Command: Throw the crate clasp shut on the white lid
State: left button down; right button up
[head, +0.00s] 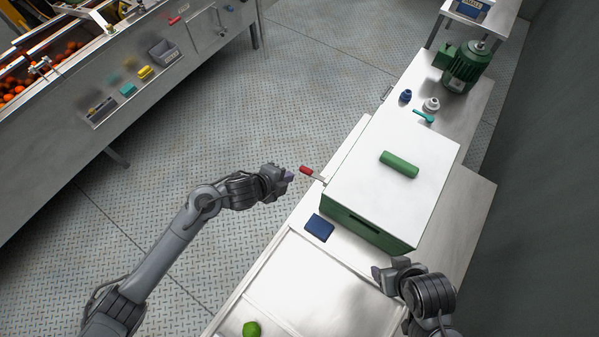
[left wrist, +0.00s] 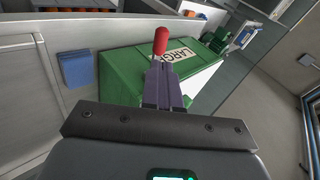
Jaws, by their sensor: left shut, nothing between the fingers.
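A green crate (head: 365,226) with a white lid (head: 400,150) stands on the bench, with a green handle (head: 399,164) on the lid. The clasp lever (head: 306,170) has a red grip and sticks out from the lid's left edge. My left gripper (head: 289,176) is shut and empty just left of the red grip. In the left wrist view the red grip (left wrist: 160,41) shows just past my closed fingertips (left wrist: 164,72); I cannot tell whether they touch. My right gripper (head: 388,269) is near the crate's front corner; its opening is unclear.
A dark blue block (head: 319,228) lies on the bench in front of the crate. A green motor (head: 463,66), small blue and white parts and a teal tool (head: 424,117) are behind it. A green fruit (head: 251,328) is at the front. Open floor lies to the left.

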aim_at(304, 172)
pick_arm(q)
jog(key=x, duration=0.5)
jog(key=shift+w+d+f, duration=0.2)
jog(key=shift+d, duration=0.1)
jog(key=shift+x, duration=0.95)
jog(key=shift+f, duration=0.1)
pick_arm(e)
jog(key=shift+d, duration=0.1)
pick_arm(q)
jog(key=shift+a, duration=0.1)
